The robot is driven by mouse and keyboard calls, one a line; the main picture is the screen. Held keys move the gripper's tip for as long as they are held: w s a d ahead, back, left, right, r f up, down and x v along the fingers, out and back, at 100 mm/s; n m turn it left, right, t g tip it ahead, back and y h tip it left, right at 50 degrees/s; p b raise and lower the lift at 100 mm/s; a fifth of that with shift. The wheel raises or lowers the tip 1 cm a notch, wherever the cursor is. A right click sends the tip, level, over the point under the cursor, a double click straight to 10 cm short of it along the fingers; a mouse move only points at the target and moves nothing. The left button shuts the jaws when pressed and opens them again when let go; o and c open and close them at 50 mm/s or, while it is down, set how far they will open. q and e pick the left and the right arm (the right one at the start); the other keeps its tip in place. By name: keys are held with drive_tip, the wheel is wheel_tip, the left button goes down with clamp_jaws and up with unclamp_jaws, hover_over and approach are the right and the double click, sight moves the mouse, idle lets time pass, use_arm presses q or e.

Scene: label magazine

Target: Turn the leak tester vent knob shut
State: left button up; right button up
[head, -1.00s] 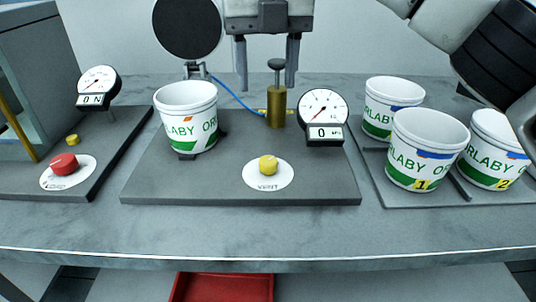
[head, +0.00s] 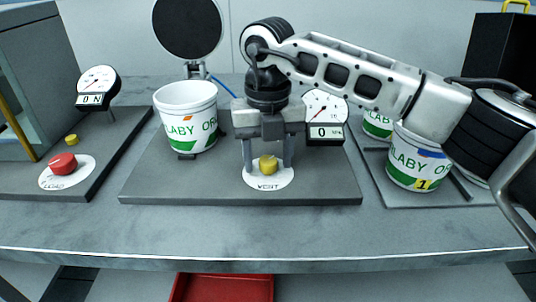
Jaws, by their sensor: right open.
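The yellow vent knob (head: 268,165) sits on a white oval plate (head: 268,183) marked VENT, on the front of the dark leak tester base (head: 210,192). My right gripper (head: 268,170) points down over the knob with its two fingers apart, one on each side of it. I cannot tell whether the fingers touch the knob. The tester's dial gauge (head: 325,107), with a small display under it, is partly behind my right arm. A white tub (head: 187,120) with green lettering stands upright on the base's left part. My left gripper is not in view.
A tray at right (head: 400,197) holds several tubs, such as tub 1 (head: 418,165), partly hidden by my right arm. At left, another base carries a red button (head: 63,163) and a gauge (head: 98,84). The table's front strip (head: 250,232) is clear.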

drive_tip(key=shift+f, duration=0.1)
drive_tip(key=c, duration=1)
